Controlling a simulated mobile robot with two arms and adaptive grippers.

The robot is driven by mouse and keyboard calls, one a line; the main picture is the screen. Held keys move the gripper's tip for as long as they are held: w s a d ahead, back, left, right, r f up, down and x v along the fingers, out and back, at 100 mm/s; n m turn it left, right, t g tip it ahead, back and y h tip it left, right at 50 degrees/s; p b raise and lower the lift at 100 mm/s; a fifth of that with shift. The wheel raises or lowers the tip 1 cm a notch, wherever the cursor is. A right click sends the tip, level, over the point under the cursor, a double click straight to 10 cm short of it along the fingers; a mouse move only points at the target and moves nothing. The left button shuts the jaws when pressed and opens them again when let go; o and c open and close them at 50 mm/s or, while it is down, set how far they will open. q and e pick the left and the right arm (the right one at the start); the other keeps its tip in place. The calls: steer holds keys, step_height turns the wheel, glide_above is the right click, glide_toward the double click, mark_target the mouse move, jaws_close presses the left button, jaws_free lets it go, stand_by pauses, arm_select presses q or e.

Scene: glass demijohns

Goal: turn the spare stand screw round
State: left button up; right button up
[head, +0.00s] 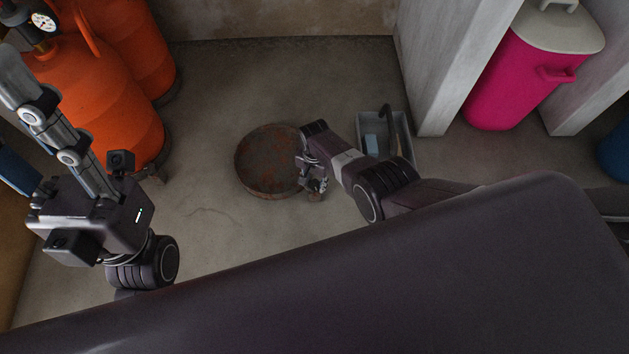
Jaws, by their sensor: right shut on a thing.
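A round, shallow, rusty stand (266,160) sits on the concrete floor near the middle of the head view. My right gripper (318,184) is at its right rim, pointing down. It is shut on a small part at the rim, which I take to be the stand screw; the fingers hide it almost wholly, so I cannot tell how it is turned. My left gripper (18,80) is raised at the left, away from the stand, its fingers pointing up and left. Its opening does not show clearly.
Orange gas cylinders (95,105), one with a gauge (44,21), stand at the left behind my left arm. A grey tray (403,130) holding a pale blue block (371,144) and a dark tool (388,122) lies right of the stand. A pink bin (515,85) stands between pale walls.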

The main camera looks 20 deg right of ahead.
mark_target(315, 185)
steer(key=n, duration=0.6)
steer(key=shift+n, duration=0.3)
steer(key=n, duration=0.5)
steer(key=shift+n, duration=0.4)
steer(key=o, duration=1.2)
steer(key=shift+c, duration=0.2)
steer(key=shift+r, duration=1.1)
step_height(315, 185, up, 10)
